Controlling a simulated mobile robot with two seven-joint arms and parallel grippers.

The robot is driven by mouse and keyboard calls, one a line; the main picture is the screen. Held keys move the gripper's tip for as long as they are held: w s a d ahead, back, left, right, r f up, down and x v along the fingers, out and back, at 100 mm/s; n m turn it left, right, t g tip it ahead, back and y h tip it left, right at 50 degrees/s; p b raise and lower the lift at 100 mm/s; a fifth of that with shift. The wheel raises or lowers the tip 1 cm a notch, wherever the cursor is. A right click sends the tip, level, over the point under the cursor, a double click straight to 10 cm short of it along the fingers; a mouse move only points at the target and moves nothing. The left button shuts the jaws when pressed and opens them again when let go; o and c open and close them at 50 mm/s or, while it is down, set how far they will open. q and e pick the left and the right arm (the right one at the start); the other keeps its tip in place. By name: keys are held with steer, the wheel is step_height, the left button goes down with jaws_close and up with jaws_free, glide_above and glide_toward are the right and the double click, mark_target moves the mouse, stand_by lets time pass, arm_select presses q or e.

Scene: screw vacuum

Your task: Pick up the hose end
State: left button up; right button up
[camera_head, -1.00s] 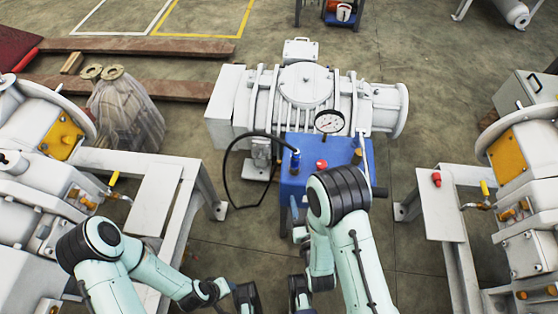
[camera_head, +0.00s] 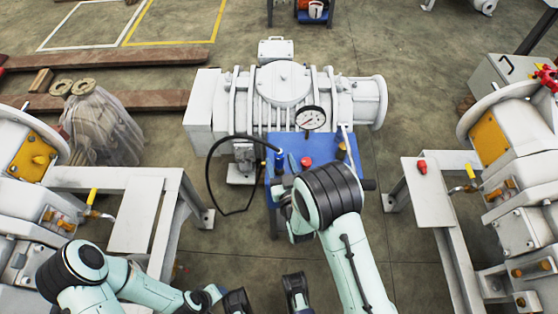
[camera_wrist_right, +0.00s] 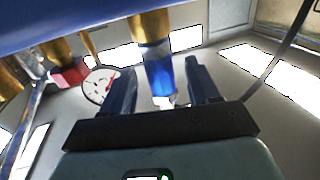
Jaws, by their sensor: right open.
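The hose end (camera_head: 279,160) is a blue upright cylinder at the left edge of the blue stand (camera_head: 319,146) in the head view. A black hose (camera_head: 208,175) loops left from it. My right gripper (camera_head: 282,196) is just in front of it, largely hidden by my arm. In the right wrist view, my right gripper (camera_wrist_right: 163,72) is open. The blue hose end (camera_wrist_right: 158,75) and its brass fitting appear upside down between its fingers. I cannot tell whether they touch.
A dial gauge (camera_head: 310,118) and a red knob (camera_head: 306,161) stand close right of the hose end. A white pump (camera_head: 285,90) stands behind. White frames with machinery stand left (camera_head: 135,215) and right (camera_head: 428,192).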

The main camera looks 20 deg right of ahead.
steer(key=shift+w, duration=0.75)
jaws_close()
